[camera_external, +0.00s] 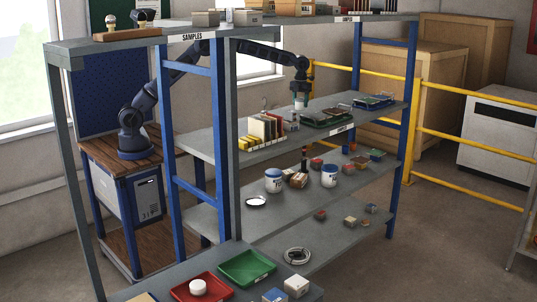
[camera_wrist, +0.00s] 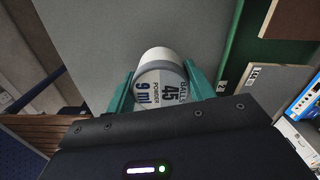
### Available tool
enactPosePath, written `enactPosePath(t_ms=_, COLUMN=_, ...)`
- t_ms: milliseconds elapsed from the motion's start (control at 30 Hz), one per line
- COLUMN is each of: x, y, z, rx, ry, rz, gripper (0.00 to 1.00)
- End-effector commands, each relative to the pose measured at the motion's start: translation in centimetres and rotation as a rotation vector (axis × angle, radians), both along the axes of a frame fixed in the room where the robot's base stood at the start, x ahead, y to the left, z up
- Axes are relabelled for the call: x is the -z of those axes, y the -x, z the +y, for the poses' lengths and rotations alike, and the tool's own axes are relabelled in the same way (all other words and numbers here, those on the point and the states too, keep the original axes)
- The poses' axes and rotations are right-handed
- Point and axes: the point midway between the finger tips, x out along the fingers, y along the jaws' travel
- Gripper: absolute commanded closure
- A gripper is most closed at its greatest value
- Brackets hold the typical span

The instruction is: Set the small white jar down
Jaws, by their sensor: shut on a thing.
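The small white jar (camera_wrist: 160,82), with a printed label reading "BALLS 45", is between the two teal fingers of my gripper (camera_wrist: 159,70) in the wrist view. The fingers are shut on its sides. In the external view my gripper (camera_external: 300,87) points down over the middle shelf (camera_external: 205,141), and the jar (camera_external: 300,101) shows small below it. The jar looks upright there. Whether its base touches the shelf cannot be told.
Upright tile samples (camera_external: 264,127) stand left of the jar on the middle shelf. Green trays (camera_external: 325,118) lie close to its right. The top shelf (camera_external: 300,20) is overhead, and a blue post (camera_external: 222,130) stands left. Some bare shelf shows near the jar.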

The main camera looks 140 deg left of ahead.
Motion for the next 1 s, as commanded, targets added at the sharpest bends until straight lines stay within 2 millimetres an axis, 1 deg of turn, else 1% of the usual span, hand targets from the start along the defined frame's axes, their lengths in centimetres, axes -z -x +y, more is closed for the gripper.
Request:
enactPosePath(t_ms=33, x=0.8, y=0.0, z=0.0, rx=0.0, ry=0.002, rz=0.002, gripper=0.73)
enactPosePath(t_ms=100, x=1.7, y=0.0, z=0.0, rx=0.0, ry=0.001, rz=0.001, gripper=0.73)
enactPosePath(t_ms=200, x=2.4, y=0.0, z=0.0, rx=0.0, ry=0.001, rz=0.001, gripper=0.73)
enactPosePath(t_ms=567, x=2.7, y=0.0, z=0.0, rx=0.0, ry=0.0, rz=0.0, gripper=0.73)
enactPosePath(t_ms=600, x=2.7, y=0.0, z=0.0, rx=0.0, ry=0.0, rz=0.0, gripper=0.43)
enactPosePath(t_ms=700, x=2.7, y=0.0, z=0.0, rx=0.0, ry=0.0, rz=0.0, gripper=0.25)
enactPosePath(t_ms=1000, x=2.6, y=0.0, z=0.0, rx=0.0, ry=0.0, rz=0.0, gripper=0.25)
